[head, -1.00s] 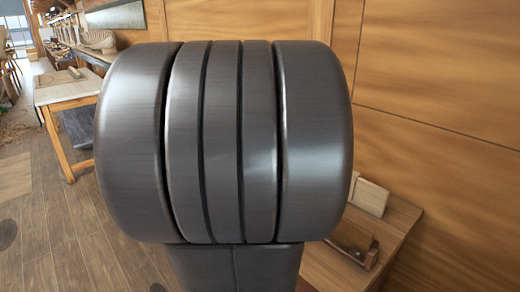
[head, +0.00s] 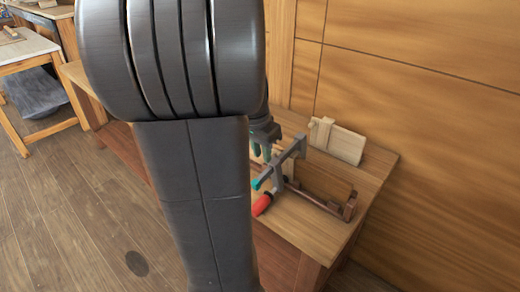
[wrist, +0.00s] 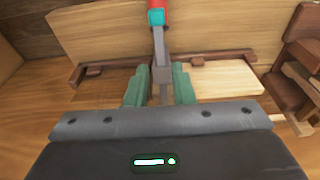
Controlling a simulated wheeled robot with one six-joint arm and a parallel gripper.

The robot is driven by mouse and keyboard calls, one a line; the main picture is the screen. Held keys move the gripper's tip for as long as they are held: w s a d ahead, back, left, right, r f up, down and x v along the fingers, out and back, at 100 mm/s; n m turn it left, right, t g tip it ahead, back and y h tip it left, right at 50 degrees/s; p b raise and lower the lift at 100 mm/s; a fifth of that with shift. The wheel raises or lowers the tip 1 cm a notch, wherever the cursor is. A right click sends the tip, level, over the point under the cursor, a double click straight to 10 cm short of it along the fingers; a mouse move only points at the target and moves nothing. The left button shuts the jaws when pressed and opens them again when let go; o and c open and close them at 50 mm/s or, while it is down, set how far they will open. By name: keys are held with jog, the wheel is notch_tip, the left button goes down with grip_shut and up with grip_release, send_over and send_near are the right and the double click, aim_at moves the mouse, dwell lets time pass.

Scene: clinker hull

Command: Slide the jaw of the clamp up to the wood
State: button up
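The clamp has a grey bar (head: 291,153), a teal part and a red handle (head: 262,204); it stands at the bench's near side in the head view. In the wrist view its grey metal (wrist: 161,62) runs up to a teal collar (wrist: 156,17). My gripper (wrist: 160,84) has green fingers close on both sides of the clamp's grey jaw and looks shut on it. In the head view my gripper (head: 266,140) is partly hidden behind my arm. A wooden board (head: 322,181) lies beside the clamp. The jaw's contact with the wood is hidden.
A dark wooden rail (head: 318,198) edges the board on the bench (head: 368,190). A pale panel (head: 338,140) stands behind it, near the wall. Another table (head: 25,52) is at the far left. The floor on the left is open.

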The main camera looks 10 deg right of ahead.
aim_at(271, 166)
jog(key=shift+w+d+f+b, duration=0.2)
jog(key=shift+f+b, duration=0.6)
jog(key=shift+f, duration=0.45)
jog(key=shift+w+d+f+b, duration=0.1)
jog(key=shift+d+f+b, duration=0.1)
jog(key=shift+f+b, duration=0.85)
jog(key=shift+w+d+f+b, duration=0.2)
jog(key=shift+f+b, duration=0.35)
jog(key=shift+f, duration=0.95)
jog(key=shift+s+a, duration=0.1)
jog(key=shift+s, duration=0.05)
jog(key=shift+c, duration=0.4)
jog(key=shift+s+a, duration=0.7)
jog(key=shift+a, duration=0.2)
jog(key=shift+w+d, duration=0.1)
jog(key=shift+d, duration=0.05)
jog(key=shift+w+d, duration=0.3)
jog(key=shift+d, duration=0.05)
jog(key=shift+w+d+p, duration=0.25)
jog(key=shift+w+d, duration=0.55)
jog(key=shift+d, duration=0.2)
jog(key=shift+w+d+p, duration=0.2)
jog(key=shift+w+d, duration=0.55)
jog(key=shift+d, duration=0.2)
jog(key=shift+s+a, duration=0.1)
jog(key=shift+s+a, duration=0.3)
jog(key=shift+a, duration=0.05)
